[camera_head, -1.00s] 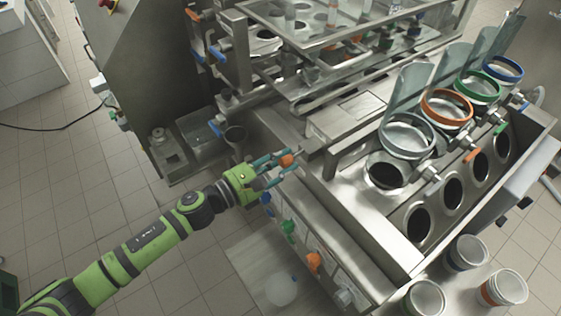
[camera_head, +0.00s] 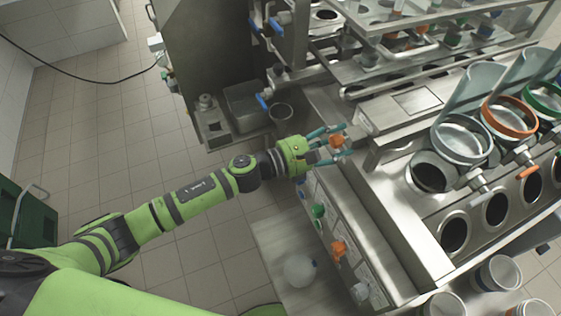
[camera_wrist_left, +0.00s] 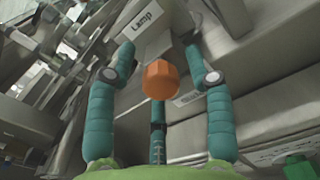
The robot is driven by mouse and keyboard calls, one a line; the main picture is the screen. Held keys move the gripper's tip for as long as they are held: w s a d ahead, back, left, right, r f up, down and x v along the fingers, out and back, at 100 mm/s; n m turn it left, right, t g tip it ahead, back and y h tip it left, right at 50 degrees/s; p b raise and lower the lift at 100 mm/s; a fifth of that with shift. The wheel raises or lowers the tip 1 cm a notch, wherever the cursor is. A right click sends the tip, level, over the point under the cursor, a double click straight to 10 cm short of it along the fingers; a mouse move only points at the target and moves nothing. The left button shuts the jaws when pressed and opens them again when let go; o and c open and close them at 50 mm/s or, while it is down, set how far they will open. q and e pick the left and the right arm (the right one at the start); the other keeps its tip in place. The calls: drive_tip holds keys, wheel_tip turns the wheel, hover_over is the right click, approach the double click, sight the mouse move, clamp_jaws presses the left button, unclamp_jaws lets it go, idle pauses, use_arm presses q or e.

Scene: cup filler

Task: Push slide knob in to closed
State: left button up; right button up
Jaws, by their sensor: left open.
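The slide knob is a small orange faceted knob (camera_head: 337,142) near the left end of the steel machine. In the left wrist view the knob (camera_wrist_left: 160,80) sits in the middle, between the spread teal fingers. My left gripper (camera_head: 342,143) is open, with its fingers reaching along the sides of the knob. In the left wrist view the gripper (camera_wrist_left: 162,66) has a finger on each side of the knob, with gaps visible, and a third finger below it. Whether that third finger touches the knob I cannot tell. The slide behind the knob is mostly hidden. My right gripper is out of view.
Below the knob on the machine's front are a green knob (camera_head: 318,211) and another orange knob (camera_head: 338,250). Cup holders with coloured rings, like the orange one (camera_head: 509,117), stand to the right. Tiled floor lies left.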

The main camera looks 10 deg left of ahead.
sight(331, 143)
use_arm(q)
drive_tip(key=shift+s+a+f, duration=0.1)
drive_tip(key=shift+f, duration=0.05)
drive_tip(key=shift+s+a, duration=0.15)
drive_tip(key=shift+a, duration=0.05)
drive_tip(key=p+v, duration=0.1)
drive_tip(key=v, duration=0.1)
drive_tip(key=shift+s+a, duration=0.1)
drive_tip(key=shift+a, duration=0.15)
drive_tip(key=b+v, duration=0.3)
drive_tip(key=v, duration=0.4)
drive_tip(key=w+a+f+n+t+y+p, duration=0.1)
drive_tip(key=w+a+f+n+y, duration=0.15)
drive_tip(key=a+f+n, duration=0.35)
drive_tip(key=w+a+f+n+t+y+p, duration=0.2)
drive_tip(key=f+n+y, duration=0.25)
drive_tip(key=n, duration=0.35)
drive_tip(key=s+a+f+n+g+y+p, duration=0.1)
drive_tip(key=s+a+f+n+y, duration=0.1)
drive_tip(key=f+n, duration=0.4)
drive_tip(key=s+a+f+n+g+y, duration=0.1)
drive_tip(key=s+a+f+n+y, duration=0.1)
drive_tip(key=a+f+n, duration=0.3)
drive_tip(key=shift+s+f+n+p, duration=0.25)
drive_tip(key=shift+f+n+p, duration=0.25)
drive_tip(key=shift+f, duration=0.9)
drive_tip(key=shift+a, duration=0.1)
